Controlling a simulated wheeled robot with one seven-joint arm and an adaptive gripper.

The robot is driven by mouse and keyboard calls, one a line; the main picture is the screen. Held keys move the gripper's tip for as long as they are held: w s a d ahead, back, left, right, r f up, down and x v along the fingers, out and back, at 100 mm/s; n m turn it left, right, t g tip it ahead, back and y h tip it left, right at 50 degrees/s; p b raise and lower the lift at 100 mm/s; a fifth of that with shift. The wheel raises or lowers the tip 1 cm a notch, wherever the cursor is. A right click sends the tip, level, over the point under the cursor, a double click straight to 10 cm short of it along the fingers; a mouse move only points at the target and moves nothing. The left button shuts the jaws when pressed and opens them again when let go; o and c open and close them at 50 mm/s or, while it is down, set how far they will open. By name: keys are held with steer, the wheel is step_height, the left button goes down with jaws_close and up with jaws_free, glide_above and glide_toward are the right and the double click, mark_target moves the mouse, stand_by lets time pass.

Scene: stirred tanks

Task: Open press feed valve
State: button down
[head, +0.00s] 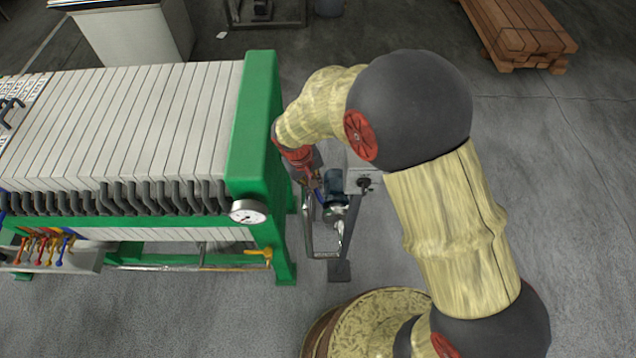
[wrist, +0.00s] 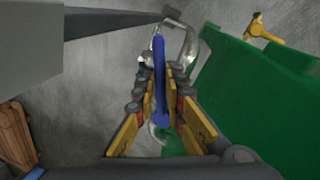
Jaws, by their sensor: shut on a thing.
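A blue lever handle (wrist: 160,70) stands between the fingers of my gripper (wrist: 161,95) in the wrist view. The gripper is closed on it from both sides, and the lever runs lengthwise between the fingertips. In the head view my gripper (head: 308,180) reaches down just right of the green press end frame (head: 251,140), and a bit of the blue lever (head: 319,194) shows below it. The valve body under the lever is mostly hidden by the fingers. Metal pipework (wrist: 186,38) shows beyond the fingertips.
A dark blue pump motor (head: 335,187) and a grey box (head: 362,181) stand close right of my gripper. A pressure gauge (head: 248,211) and a yellow-handled valve (head: 262,257) are on the press side. Several coloured levers (head: 45,243) sit at left. Open floor lies right, with stacked timber (head: 520,38) behind.

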steer(key=shift+s+a+m, duration=0.15)
steer(key=shift+a+m, duration=0.65)
steer(key=shift+m, duration=0.5)
steer(key=c, duration=1.8)
jaws_free()
steer(key=shift+c, duration=0.2)
step_height(320, 180, up, 12)
steer(key=a, duration=0.2)
steer(key=shift+s+a, duration=0.2)
steer(key=shift+f, duration=0.1)
